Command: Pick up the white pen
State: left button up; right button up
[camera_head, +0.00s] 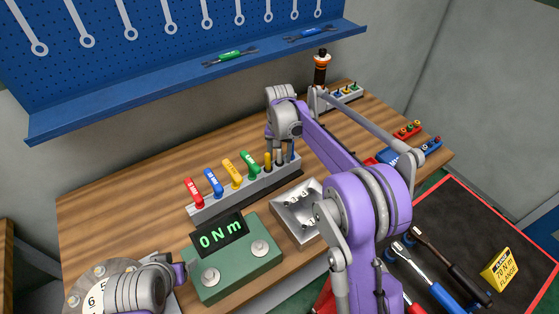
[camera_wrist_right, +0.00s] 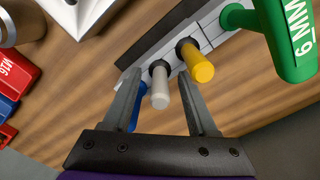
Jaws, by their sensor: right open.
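The white pen (camera_wrist_right: 160,88) stands in a grey rack between a yellow pen (camera_wrist_right: 195,62) and a blue pen (camera_wrist_right: 138,118). In the head view the white pen (camera_head: 279,157) is small and partly covered by my right gripper. My right gripper (camera_head: 281,147) is over the right end of the rack (camera_head: 236,195). In the right wrist view the right gripper (camera_wrist_right: 158,78) is open, with the white pen between its fingers. The yellow pen is close to one finger, and the blue pen is partly behind the other. Part of my left arm shows at the lower left, without its fingers.
Red, blue, yellow and green handled tools (camera_head: 223,179) stand in the same rack. A metal tray (camera_head: 284,223) and a green torque display (camera_head: 236,269) reading 0 Nm lie in front. A blue shelf (camera_head: 190,85) overhangs the back. Bare wood lies left of the rack.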

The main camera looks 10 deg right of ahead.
grip_shut()
jog(key=shift+r, duration=0.1)
notch_tip(320, 180, up, 10)
jog(key=shift+f, duration=0.1)
dwell(0.5)
